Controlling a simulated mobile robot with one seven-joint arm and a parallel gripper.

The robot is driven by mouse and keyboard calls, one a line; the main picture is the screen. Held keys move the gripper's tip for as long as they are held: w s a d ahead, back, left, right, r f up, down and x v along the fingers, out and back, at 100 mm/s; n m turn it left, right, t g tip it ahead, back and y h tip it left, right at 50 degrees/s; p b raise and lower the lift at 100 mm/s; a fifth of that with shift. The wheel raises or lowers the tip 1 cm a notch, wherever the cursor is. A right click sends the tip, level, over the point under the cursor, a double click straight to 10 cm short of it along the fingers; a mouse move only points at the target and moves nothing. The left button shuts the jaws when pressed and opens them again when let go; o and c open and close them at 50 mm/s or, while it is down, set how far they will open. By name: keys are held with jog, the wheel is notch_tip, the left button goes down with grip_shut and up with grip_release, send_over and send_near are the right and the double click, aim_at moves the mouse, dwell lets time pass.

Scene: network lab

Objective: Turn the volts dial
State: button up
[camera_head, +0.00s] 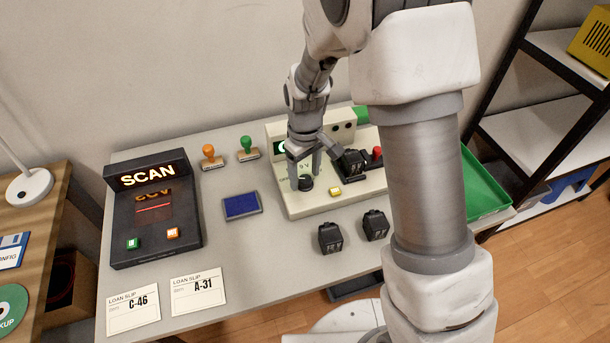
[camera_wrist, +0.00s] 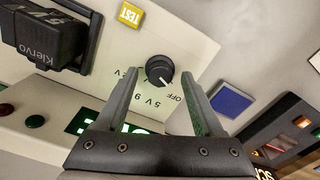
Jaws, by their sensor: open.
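The volts dial (camera_wrist: 160,69) is a round black knob on a cream tester panel (camera_wrist: 190,50). Labels OFF, 5 V, 9 and a partly hidden V mark run around it in the wrist view. A white mark on the knob seems to face OFF. In the head view the dial (camera_head: 306,184) is at the tester's left front. My gripper (camera_wrist: 162,78) is open, with one finger on each side of the dial in the wrist view. In the head view my gripper (camera_head: 305,178) points down over it. Contact cannot be told.
A yellow TEST button (camera_head: 335,191) and a black adapter (camera_head: 352,162) in the tester are right of the dial. Two black adapters (camera_head: 330,238) (camera_head: 375,225) lie in front. A blue pad (camera_head: 241,206), stamps (camera_head: 211,156) and the SCAN unit (camera_head: 155,215) stand left.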

jog(key=shift+f, duration=0.3)
grip_shut()
jog(key=shift+r+m, duration=0.1)
jog(key=shift+m, duration=0.2)
jog(key=m+p, duration=0.1)
jog(key=m, duration=0.2)
jog(key=shift+m, duration=0.3)
jog(key=shift+m+p, duration=0.55)
jog(key=shift+m, duration=1.35)
